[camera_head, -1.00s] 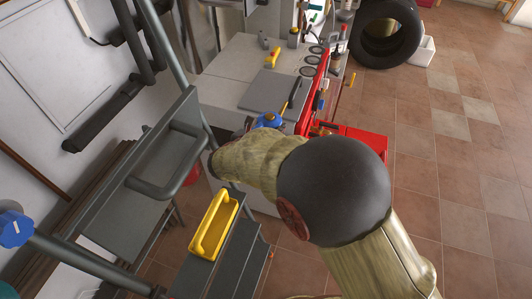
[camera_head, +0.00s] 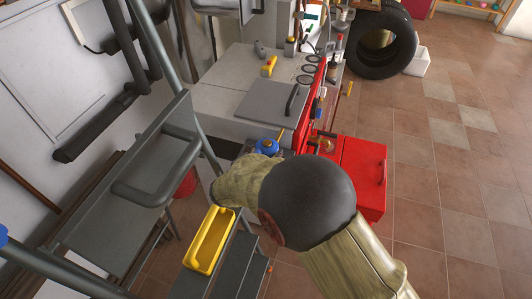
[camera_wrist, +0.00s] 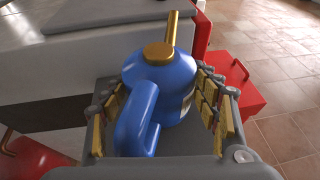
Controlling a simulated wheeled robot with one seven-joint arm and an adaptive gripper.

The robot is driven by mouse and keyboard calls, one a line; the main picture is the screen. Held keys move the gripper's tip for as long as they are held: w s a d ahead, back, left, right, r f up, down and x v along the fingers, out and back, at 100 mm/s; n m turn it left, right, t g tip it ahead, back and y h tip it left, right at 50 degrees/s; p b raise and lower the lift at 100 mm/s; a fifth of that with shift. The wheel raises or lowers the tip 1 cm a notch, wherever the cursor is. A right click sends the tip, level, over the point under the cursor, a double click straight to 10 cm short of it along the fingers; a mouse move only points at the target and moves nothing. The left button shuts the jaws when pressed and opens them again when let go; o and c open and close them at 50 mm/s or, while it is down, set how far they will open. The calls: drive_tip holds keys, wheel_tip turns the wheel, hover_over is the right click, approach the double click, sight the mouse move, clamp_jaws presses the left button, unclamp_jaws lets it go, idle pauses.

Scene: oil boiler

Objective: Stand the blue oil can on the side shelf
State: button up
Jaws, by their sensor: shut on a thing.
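The blue oil can (camera_head: 267,146) has a brass cap and a thin brass spout. In the wrist view the can (camera_wrist: 172,78) fills the middle, its blue handle toward the camera and its spout pointing up. My gripper (camera_wrist: 165,105) is shut around the can's body, with yellow-padded fingers on both sides. The can is at the near edge of the grey boiler top (camera_head: 220,105).
The yellow tray (camera_head: 210,240) is left of my arm. A grey ladder-like frame (camera_head: 150,170) stands at the left. A red cabinet (camera_head: 364,170) is right of the can. A tyre (camera_head: 362,52) stands at the back right. The tiled floor at right is clear.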

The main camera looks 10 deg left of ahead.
drive_tip(key=o, duration=1.4)
drive_tip(key=shift+f, duration=0.1)
drive_tip(key=shift+r, duration=0.2)
drive_tip(key=shift+s+a+r+p, duration=0.1)
drive_tip(key=shift+s+r+p, duration=0.05)
drive_tip(key=shift+s+p, duration=0.2)
drive_tip(key=p+v, duration=0.3)
drive_tip(key=v, duration=0.8)
drive_tip(key=shift+s, duration=0.1)
drive_tip(key=shift+r, duration=0.1)
